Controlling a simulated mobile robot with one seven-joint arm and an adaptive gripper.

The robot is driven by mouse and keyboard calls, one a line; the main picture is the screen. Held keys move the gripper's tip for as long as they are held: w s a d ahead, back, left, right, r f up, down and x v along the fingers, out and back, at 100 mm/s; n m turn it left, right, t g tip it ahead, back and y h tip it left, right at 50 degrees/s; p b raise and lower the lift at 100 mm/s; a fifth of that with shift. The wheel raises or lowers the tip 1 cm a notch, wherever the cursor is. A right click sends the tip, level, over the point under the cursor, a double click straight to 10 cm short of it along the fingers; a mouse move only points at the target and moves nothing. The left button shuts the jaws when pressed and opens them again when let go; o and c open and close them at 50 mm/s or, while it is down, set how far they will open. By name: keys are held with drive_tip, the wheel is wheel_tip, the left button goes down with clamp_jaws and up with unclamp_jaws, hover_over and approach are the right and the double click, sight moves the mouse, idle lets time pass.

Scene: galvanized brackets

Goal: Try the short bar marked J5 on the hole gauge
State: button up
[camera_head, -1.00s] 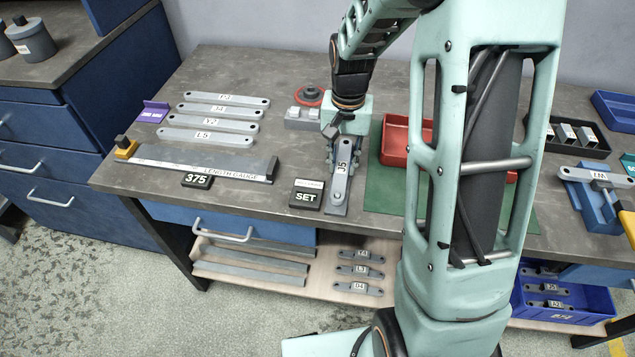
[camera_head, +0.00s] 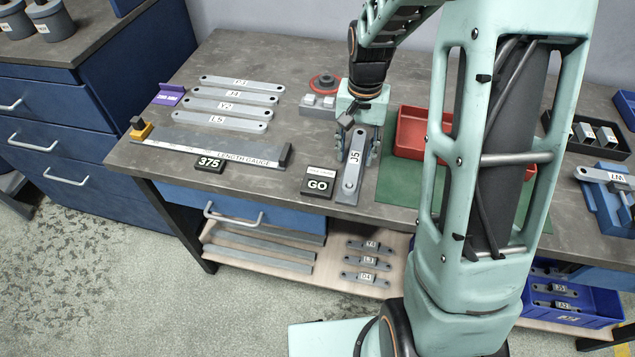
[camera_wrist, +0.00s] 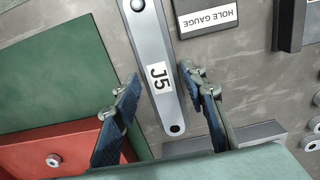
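The short bar marked J5 (camera_head: 355,158) is a light grey strip with rounded ends and a hole near each end. It lies on the narrow grey plate of the hole gauge (camera_head: 347,198) near the table's front edge. The small black gauge display (camera_head: 318,186) left of it reads GO. The wrist view shows bar J5 (camera_wrist: 163,98) and the HOLE GAUGE label (camera_wrist: 208,15). My gripper (camera_wrist: 162,88) is open, a finger on each side of the bar, with gaps visible. In the head view my gripper (camera_head: 358,148) is over the bar's far end.
A length gauge (camera_head: 215,148) with a 375 display (camera_head: 209,165) and several labelled bars (camera_head: 228,107) lie to the left. A red tray (camera_head: 411,132) on a green mat (camera_head: 400,185) is close on the right. A grey block with a red disc (camera_head: 320,100) stands behind.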

wheel_tip(320, 180, up, 12)
idle(0.7)
idle(0.4)
